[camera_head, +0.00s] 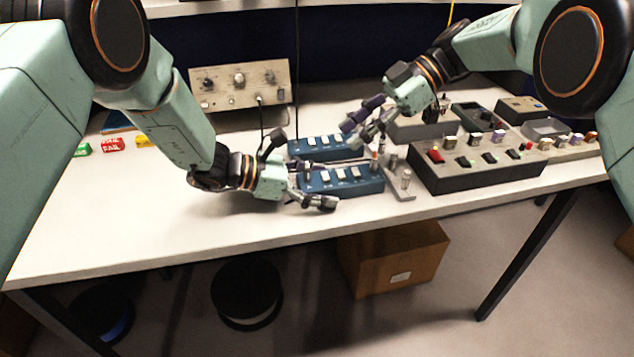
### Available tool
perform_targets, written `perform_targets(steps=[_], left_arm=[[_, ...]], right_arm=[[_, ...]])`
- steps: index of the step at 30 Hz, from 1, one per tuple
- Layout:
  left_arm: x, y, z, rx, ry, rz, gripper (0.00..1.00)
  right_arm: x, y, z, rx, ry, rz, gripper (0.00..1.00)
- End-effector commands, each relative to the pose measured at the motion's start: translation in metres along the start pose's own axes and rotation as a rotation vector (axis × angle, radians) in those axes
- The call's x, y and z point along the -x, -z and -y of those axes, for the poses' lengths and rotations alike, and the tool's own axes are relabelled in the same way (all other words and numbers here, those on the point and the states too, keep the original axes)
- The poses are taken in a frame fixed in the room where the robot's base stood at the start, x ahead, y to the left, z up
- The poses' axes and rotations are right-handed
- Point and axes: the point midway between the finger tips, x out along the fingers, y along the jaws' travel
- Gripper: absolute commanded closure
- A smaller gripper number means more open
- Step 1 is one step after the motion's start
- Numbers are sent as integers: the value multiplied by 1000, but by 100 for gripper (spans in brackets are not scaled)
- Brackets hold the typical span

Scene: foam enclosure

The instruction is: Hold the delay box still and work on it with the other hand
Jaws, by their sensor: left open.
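Two blue boxes with white switches lie at the middle of the table, a front one (345,183) and a rear one (320,147); I cannot tell which is the delay box. My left gripper (302,172) is open at the left end of the front box, with one finger low at its front left and the other raised near the rear box. Whether it touches either box is unclear. My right gripper (351,133) is above the right end of the rear box, its fingertips apart with nothing visible between them.
A grey bracket with a metal knob (405,180) stands right of the front box. A dark control box (475,175) and further units fill the right. A beige knob panel (240,86) stands behind. Small coloured blocks (112,145) lie left; the front left table is clear.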

Motion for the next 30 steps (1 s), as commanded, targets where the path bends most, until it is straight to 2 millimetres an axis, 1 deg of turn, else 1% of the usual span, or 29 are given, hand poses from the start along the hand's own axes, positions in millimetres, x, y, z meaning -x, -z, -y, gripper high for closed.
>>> perform_targets(steps=[2,27,29,30], left_arm=[[0,0,0,0,0,0,16],[0,0,0,0,-1,0,87],[0,0,0,0,-1,-1,92],[0,0,0,0,-1,-1,93]], right_arm=[[0,0,0,0,0,0,62],[0,0,0,0,0,0,62],[0,0,0,0,0,0,62],[0,0,0,0,0,0,62]])
